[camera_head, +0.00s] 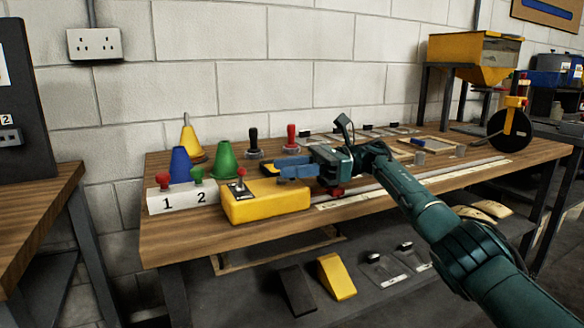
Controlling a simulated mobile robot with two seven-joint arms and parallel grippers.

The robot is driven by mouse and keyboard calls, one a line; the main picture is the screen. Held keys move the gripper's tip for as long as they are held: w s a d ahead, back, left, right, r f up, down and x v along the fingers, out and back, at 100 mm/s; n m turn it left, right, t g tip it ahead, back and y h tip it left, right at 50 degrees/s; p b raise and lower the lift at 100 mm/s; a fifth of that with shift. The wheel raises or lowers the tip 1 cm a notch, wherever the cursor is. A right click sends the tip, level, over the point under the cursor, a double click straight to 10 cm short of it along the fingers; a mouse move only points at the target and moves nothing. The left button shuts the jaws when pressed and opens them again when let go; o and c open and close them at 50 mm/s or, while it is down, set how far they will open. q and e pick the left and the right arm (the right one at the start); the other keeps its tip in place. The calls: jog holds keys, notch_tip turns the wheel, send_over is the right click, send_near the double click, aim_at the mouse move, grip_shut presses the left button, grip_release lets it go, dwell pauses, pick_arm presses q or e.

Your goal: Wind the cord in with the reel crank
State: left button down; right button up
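My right arm comes in from the lower right. Its gripper (294,167) is over the workbench, with blue fingers pointing left, above the back right of a yellow box (266,205). The two fingers overlap in this view, so I cannot tell how far apart they are. I see nothing clearly held. A black disc (517,133) on a yellow upright stands at the bench's right end, far from the gripper. It may be the reel, but I cannot make out a crank or cord. My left gripper is not in view.
The wooden workbench (180,240) holds blue, green and yellow cones, a white block (182,197) marked 1 and 2, and black and red knobbed levers. A yellow hopper (472,58) stands at the back right. Yellow and black wedges lie on the lower shelf.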

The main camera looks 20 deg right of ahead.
jog(key=shift+o, duration=0.7)
